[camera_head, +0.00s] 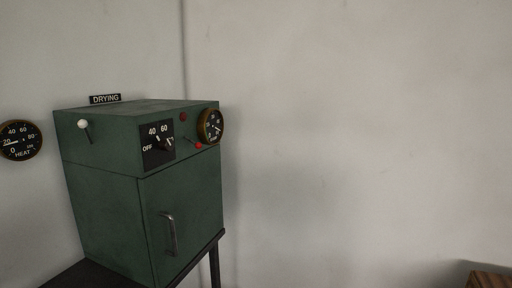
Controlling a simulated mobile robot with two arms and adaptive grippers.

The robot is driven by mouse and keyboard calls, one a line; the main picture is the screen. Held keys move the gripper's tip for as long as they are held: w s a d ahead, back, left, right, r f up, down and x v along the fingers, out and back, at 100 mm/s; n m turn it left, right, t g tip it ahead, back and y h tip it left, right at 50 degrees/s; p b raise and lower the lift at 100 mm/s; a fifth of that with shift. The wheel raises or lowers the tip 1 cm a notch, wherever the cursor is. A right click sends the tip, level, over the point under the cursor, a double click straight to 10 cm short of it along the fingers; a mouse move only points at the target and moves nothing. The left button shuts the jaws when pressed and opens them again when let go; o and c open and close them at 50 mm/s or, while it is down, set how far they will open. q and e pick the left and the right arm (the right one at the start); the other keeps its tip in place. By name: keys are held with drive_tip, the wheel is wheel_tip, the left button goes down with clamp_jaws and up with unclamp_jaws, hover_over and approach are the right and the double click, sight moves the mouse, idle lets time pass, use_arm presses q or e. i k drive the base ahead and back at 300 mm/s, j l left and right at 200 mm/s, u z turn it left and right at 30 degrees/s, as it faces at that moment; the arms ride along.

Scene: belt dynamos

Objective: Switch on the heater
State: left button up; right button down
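A green heater cabinet (105,215) with a "DRYING" sign (105,99) on top stands at the left on a dark stand. Its front has a dial knob (165,145) on a black plate with OFF, 40 and 60 marks; where the knob points is too small to tell. A lever with a red ball (198,146) sits right of the knob, under a small red spot (183,117) and a round gauge (211,126). A white-ball lever (83,124) is on the left side, ball up. Neither of my grippers is in view.
A round HEAT gauge (20,140) hangs on the wall at far left. The cabinet door has a metal handle (171,234). The dark stand (215,264) is under the cabinet. A wooden object (490,280) shows at bottom right. The wall between is bare.

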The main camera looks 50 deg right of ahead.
sight(197, 145)
drive_tip(key=z, duration=1.15)
